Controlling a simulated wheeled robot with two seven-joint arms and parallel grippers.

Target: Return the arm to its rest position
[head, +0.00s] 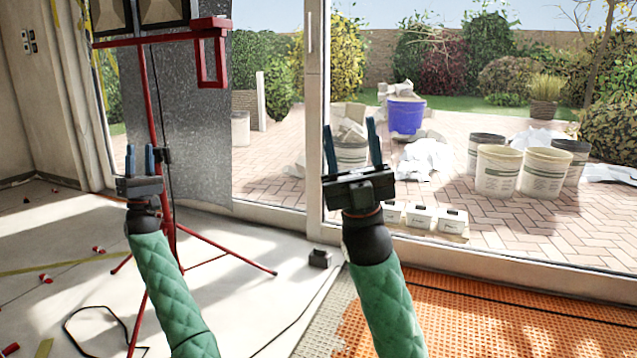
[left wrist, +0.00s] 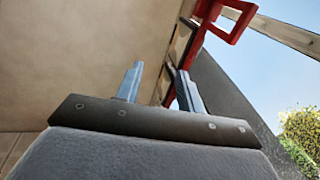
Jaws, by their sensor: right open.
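My left gripper (head: 140,160) is raised at the left in the head view, pointing up in front of the red tripod stand. Its two blue fingers stand apart with nothing between them; they also show in the left wrist view (left wrist: 158,85), empty. My right gripper (head: 352,148) is raised near the middle of the head view, in front of the glass door frame. Its blue fingers are spread apart and hold nothing. Both green-sleeved forearms rise from the bottom of the head view.
A red tripod work light (head: 155,85) stands close behind my left gripper, its legs spread on the floor. Orange matting (head: 480,318) covers the floor at the lower right. Small red-and-white pieces (head: 46,279) lie at the left. Buckets (head: 497,172) stand outside the glass.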

